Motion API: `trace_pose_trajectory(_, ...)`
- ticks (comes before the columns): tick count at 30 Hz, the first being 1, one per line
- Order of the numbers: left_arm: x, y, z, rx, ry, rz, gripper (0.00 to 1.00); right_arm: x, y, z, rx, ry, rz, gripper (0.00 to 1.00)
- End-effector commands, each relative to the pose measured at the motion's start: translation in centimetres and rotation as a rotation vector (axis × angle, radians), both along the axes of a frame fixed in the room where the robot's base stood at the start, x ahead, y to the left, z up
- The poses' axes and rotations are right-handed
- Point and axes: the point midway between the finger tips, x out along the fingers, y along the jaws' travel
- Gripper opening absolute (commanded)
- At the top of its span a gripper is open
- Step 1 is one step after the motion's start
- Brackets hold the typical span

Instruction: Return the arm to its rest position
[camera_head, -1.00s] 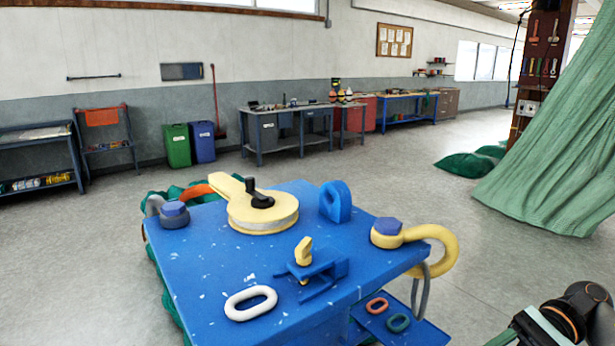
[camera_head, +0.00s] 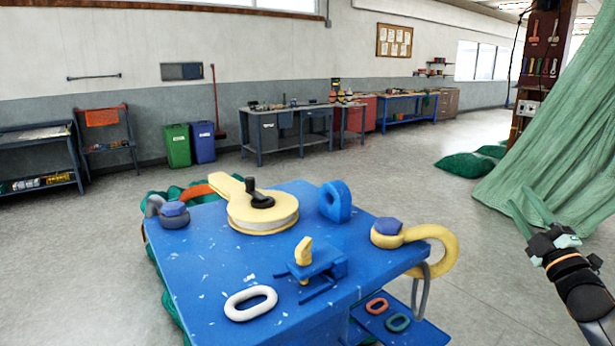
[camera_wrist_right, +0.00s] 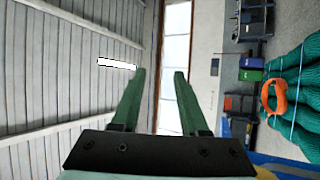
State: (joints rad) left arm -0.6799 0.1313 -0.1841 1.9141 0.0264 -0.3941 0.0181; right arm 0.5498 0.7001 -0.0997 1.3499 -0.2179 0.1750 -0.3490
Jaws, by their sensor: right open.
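My right gripper (camera_head: 530,212) is at the right of the head view, raised beside the blue table (camera_head: 205,275) and clear of it. Its two green fingers point up and are apart, with nothing between them. In the right wrist view the open fingers (camera_wrist_right: 156,88) also show empty, against the ceiling and wall. My left gripper is not in view.
On the table are a yellow block (camera_head: 262,208), a white ring (camera_head: 250,303), a blue eye (camera_head: 335,202) and a yellow shackle (camera_head: 440,240). A lower shelf (camera_head: 420,333) holds two small rings.

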Motion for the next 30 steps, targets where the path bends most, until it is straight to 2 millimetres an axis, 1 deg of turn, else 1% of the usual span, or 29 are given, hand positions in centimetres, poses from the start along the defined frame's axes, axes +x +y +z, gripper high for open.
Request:
trace_pose_trajectory(1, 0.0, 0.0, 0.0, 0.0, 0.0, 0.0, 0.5, 0.5, -1.6, -1.0, 0.118, 0.057, -0.033, 0.44)
trace_pose_trajectory(3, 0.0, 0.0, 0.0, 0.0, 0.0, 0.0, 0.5, 1.0, -3.6, -2.7, 0.285, 0.133, -0.078, 0.44)
trace_pose_trajectory(5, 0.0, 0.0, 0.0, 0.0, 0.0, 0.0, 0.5, 1.1, -5.1, -4.3, 0.42, 0.192, -0.116, 0.44)
trace_pose_trajectory(6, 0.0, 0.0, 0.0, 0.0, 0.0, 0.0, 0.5, 1.2, -5.9, -5.4, 0.506, 0.229, -0.142, 0.44)
trace_pose_trajectory(8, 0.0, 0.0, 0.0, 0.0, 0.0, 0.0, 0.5, 1.1, -7.0, -7.1, 0.631, 0.282, -0.181, 0.44)
trace_pose_trajectory(10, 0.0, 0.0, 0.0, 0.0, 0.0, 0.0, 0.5, 0.9, -7.9, -9.3, 0.765, 0.341, -0.224, 0.44)
trace_pose_trajectory(12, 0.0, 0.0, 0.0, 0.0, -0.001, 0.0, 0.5, 0.4, -4.9, -13.5, 0.754, 0.403, -0.193, 0.44)
trace_pose_trajectory(14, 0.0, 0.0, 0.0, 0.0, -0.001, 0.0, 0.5, -0.2, -3.1, -16.3, 0.76, 0.45, -0.177, 0.44)
trace_pose_trajectory(15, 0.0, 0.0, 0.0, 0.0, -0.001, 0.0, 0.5, -0.7, -1.8, -18.3, 0.766, 0.481, -0.168, 0.44)
trace_pose_trajectory(16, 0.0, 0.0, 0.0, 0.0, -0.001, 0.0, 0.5, -1.2, -0.8, -19.8, 0.771, 0.506, -0.159, 0.44)
trace_pose_trajectory(17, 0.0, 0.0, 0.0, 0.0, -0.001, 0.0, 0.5, -1.7, 0.3, -21.4, 0.778, 0.531, -0.151, 0.44)
trace_pose_trajectory(18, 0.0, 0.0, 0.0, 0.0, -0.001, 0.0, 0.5, -2.6, 1.7, -23.5, 0.788, 0.567, -0.141, 0.44)
trace_pose_trajectory(20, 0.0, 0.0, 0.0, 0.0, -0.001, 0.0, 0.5, -4.3, 4.0, -26.8, 0.806, 0.624, -0.125, 0.44)
trace_pose_trajectory(21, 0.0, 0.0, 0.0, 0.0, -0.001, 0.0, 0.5, -5.6, 5.6, -29.0, 0.821, 0.662, -0.113, 0.44)
trace_pose_trajectory(23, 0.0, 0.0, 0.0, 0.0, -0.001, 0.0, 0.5, -7.8, 8.0, -32.2, 0.846, 0.722, -0.098, 0.44)
trace_pose_trajectory(24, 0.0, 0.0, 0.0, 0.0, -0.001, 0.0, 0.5, -9.5, 9.7, -34.1, 0.866, 0.761, -0.088, 0.44)
trace_pose_trajectory(26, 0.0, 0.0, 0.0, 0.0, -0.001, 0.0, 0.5, -12.2, 12.1, -37.0, 0.899, 0.821, -0.077, 0.44)
trace_pose_trajectory(27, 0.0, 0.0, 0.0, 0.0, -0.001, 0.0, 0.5, -14.2, 13.7, -38.7, 0.923, 0.859, -0.07, 0.44)
trace_pose_trajectory(29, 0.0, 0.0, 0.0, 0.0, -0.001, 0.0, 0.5, -17.4, 16.1, -41.1, 0.963, 0.916, -0.062, 0.44)
trace_pose_trajectory(30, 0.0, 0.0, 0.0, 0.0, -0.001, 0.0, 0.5, -19.7, 17.6, -42.5, 0.993, 0.955, -0.059, 0.44)
